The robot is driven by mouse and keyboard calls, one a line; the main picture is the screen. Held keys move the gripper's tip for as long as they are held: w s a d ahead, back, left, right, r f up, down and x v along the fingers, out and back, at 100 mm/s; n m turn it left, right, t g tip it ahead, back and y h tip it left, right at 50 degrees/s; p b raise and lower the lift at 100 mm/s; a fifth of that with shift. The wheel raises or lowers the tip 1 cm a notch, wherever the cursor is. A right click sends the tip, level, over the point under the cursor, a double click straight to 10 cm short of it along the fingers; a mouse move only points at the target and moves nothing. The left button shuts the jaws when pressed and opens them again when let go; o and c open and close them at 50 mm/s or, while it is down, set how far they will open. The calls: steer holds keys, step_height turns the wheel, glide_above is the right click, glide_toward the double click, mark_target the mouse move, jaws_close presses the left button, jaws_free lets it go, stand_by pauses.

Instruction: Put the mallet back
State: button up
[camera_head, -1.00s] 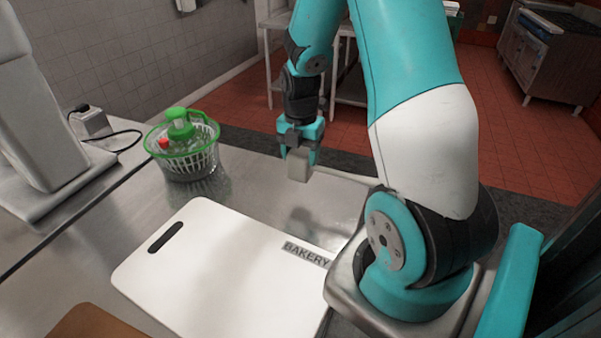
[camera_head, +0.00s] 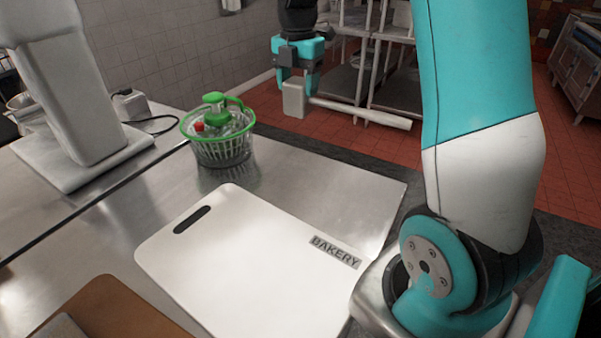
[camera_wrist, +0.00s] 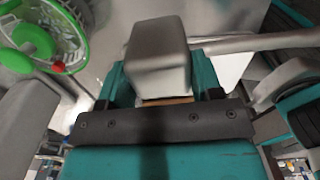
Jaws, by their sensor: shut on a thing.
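The mallet has a pale grey block head (camera_head: 294,97) and a long light handle (camera_head: 362,113) that points right in the head view. My gripper (camera_head: 296,84) is shut on the mallet by its head and holds it in the air, beyond the back edge of the counter in the picture. In the wrist view the head (camera_wrist: 158,50) fills the space between my gripper's fingers (camera_wrist: 155,85), and the handle (camera_wrist: 262,42) runs off to the right. The mallet touches nothing else that I can see.
A green and clear salad spinner (camera_head: 222,140) stands on the steel counter (camera_head: 330,190). A white board marked BAKERY (camera_head: 250,260) lies in front, with a brown board (camera_head: 110,310) at lower left. A grey machine (camera_head: 75,100) stands left. Shelves (camera_head: 375,70) stand behind.

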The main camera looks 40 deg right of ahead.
step_height(320, 180, down, 19)
steer(key=shift+f+p, duration=0.15)
steer(key=shift+p, duration=1.1)
steer(key=shift+f, duration=0.2)
steer(key=o, duration=1.2)
steer(key=shift+o, duration=0.2)
